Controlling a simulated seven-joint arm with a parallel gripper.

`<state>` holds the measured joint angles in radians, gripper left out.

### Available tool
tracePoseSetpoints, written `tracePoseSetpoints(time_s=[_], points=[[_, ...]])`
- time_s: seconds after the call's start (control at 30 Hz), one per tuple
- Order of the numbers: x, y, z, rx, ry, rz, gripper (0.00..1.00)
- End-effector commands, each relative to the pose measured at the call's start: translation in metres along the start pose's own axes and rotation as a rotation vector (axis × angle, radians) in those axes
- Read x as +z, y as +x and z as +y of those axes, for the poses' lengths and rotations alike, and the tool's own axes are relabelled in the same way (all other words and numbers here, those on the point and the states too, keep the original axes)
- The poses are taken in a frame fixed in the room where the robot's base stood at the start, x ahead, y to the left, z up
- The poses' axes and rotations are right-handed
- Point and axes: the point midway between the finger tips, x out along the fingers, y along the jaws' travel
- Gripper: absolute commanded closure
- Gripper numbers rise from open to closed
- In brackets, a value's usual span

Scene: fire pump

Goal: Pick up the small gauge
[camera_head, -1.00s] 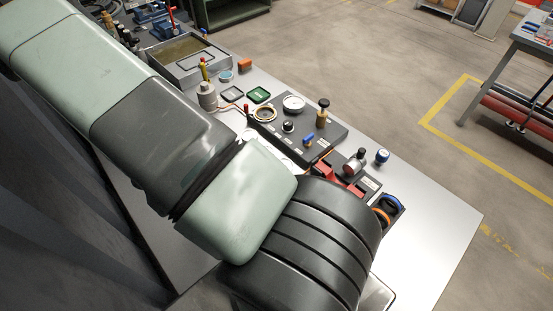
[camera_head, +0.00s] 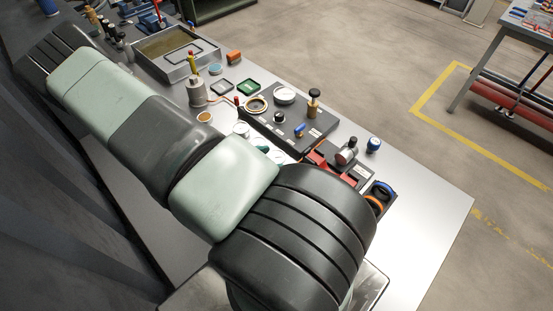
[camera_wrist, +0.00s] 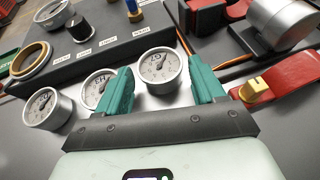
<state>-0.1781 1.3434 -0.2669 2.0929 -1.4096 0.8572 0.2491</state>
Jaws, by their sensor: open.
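Three round white-faced gauges stand in a row on the bench in the wrist view: a left one (camera_wrist: 48,110), a middle one (camera_wrist: 97,84) and a right one (camera_wrist: 160,66). They look close in size, so I cannot tell which is the small gauge. My gripper (camera_wrist: 158,72) is open, with teal fingers. The right gauge shows between the fingertips; contact is not visible. The left finger partly covers the middle gauge.
A dark labelled panel (camera_wrist: 110,45) with knobs and a brass-ringed opening lies just beyond the gauges. A red part (camera_wrist: 270,82) with a yellow piece sits right of the right finger. A silver cylinder (camera_wrist: 284,22) stands behind it. The bench's right end (camera_head: 430,215) is clear.

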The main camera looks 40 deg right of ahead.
Motion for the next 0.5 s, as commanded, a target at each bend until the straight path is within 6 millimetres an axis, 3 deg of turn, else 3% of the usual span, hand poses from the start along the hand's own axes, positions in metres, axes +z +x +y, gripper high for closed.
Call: tracePoseSetpoints(time_s=[0.13,0.4,0.5], points=[[-0.001,0.017,0.000,0.000,0.000,0.001,0.31],[-0.001,0.019,0.001,0.001,0.001,0.001,0.31],[-0.001,0.019,0.001,0.001,0.001,0.001,0.47]])
